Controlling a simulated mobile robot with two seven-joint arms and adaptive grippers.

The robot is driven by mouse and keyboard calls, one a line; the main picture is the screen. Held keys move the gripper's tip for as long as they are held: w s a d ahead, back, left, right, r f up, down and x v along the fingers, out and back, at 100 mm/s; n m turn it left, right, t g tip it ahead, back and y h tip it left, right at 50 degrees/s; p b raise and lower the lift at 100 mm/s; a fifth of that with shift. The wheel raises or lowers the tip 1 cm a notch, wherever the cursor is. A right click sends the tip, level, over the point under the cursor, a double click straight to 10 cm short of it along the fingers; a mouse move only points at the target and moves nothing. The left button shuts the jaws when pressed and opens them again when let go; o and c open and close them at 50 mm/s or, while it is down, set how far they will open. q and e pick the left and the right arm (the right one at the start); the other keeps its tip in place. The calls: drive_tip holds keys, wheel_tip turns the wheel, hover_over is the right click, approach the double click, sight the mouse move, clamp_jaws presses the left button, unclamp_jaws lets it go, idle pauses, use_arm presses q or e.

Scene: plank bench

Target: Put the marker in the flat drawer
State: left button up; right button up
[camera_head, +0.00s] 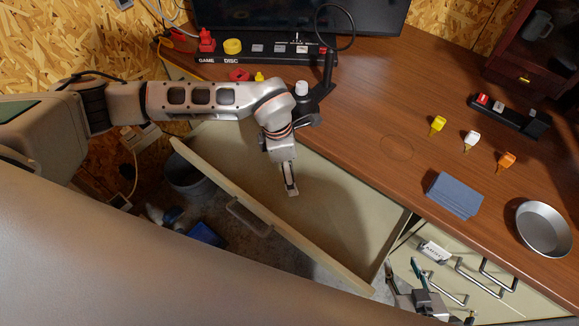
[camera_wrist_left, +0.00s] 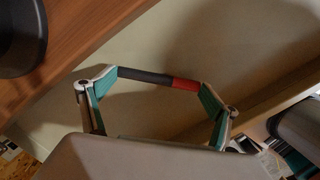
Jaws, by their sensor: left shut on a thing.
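The marker (camera_wrist_left: 148,76), dark with a red end, spans between the teal pads of my left gripper (camera_wrist_left: 160,88) in the left wrist view. In the head view, my left gripper (camera_head: 291,188) points down over the inside of the pulled-out flat drawer (camera_head: 335,215). The marker is hard to make out there. The pale drawer interior (camera_wrist_left: 230,50) lies behind the marker in the wrist view, and the part I see looks empty. My right gripper (camera_head: 403,272) is open and empty by the cabinet front at the lower right.
The wooden desk (camera_head: 370,110) holds a black rack (camera_head: 265,54), a blue-grey pad (camera_head: 455,195), a metal bowl (camera_head: 543,228) and several small coloured pieces. A lower cabinet (camera_head: 470,262) with metal handles stands right of the drawer. A bin (camera_head: 185,172) is on the floor left.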

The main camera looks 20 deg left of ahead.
use_arm(q)
drive_tip(key=shift+f, duration=0.1)
drive_tip(key=o, duration=0.6)
drive_tip(key=shift+o, duration=0.2)
drive_tip(key=shift+r, duration=0.4)
wheel_tip(320, 180, up, 11)
drive_tip(key=a+p, duration=0.1)
drive_tip(key=shift+s+a+r, duration=0.15)
drive_tip(key=shift+s+a, duration=0.15)
drive_tip(key=shift+s, duration=0.1)
use_arm(e)
drive_tip(key=shift+s+a+r, duration=0.2)
drive_tip(key=shift+s+r, duration=0.05)
drive_tip(key=shift+r, duration=0.05)
drive_tip(key=shift+r, duration=0.1)
